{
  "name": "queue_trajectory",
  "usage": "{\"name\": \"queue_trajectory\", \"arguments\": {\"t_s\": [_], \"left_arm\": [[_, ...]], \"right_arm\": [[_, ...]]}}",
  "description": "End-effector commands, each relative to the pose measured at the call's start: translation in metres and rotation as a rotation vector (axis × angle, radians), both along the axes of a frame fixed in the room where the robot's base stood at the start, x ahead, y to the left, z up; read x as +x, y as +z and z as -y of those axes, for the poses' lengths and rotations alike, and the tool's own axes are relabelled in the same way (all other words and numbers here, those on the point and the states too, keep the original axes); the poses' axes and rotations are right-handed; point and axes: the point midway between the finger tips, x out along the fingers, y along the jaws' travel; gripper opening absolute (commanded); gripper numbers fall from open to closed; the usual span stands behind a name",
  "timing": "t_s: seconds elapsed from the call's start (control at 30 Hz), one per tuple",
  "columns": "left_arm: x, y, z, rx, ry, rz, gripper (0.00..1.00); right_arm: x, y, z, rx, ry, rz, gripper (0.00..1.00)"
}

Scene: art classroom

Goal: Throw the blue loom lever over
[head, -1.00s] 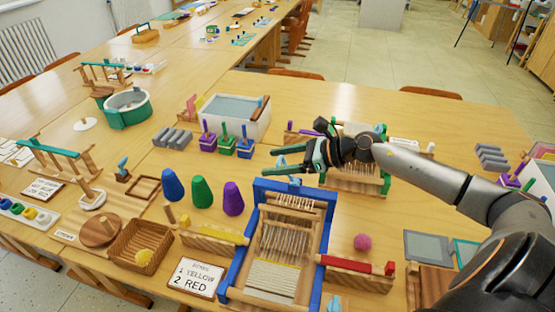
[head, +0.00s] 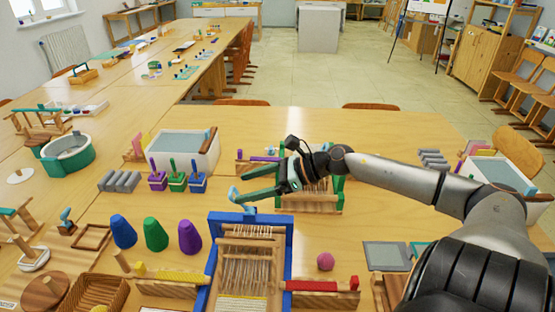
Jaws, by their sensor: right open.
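The loom (head: 250,218) with a blue frame stands on the near table at the lower middle, its lower end cut off by the picture edge. The light blue lever (head: 234,195) rises at the loom's far crossbar and leans left. My right gripper (head: 243,187) reaches in from the right with two green fingers spread apart. Its lower fingertip is at the lever in the picture; I cannot tell whether they touch. Nothing is held between the fingers. My left gripper is not in view.
A green-framed loom (head: 310,207) stands behind my right gripper. Blue, green and purple cones (head: 156,235) stand left of the blue loom. A yellow bar (head: 180,277) and a red bar (head: 318,286) flank it. A pink ball (head: 325,261) lies to the right. The table's right middle is fairly clear.

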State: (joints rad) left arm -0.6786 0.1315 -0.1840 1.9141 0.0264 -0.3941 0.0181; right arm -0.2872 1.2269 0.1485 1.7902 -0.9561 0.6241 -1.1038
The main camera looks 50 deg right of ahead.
Motion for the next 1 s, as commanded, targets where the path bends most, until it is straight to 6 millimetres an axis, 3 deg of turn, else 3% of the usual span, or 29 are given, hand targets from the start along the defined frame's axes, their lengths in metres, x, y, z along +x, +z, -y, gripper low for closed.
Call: {"name": "queue_trajectory", "arguments": {"t_s": [0.53,1.0], "left_arm": [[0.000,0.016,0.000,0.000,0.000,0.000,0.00],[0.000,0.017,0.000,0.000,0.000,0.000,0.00]], "right_arm": [[-0.042,0.023,0.035,0.004,0.000,-0.001,0.85],[-0.049,0.027,0.042,0.001,0.001,-0.001,0.85]]}}
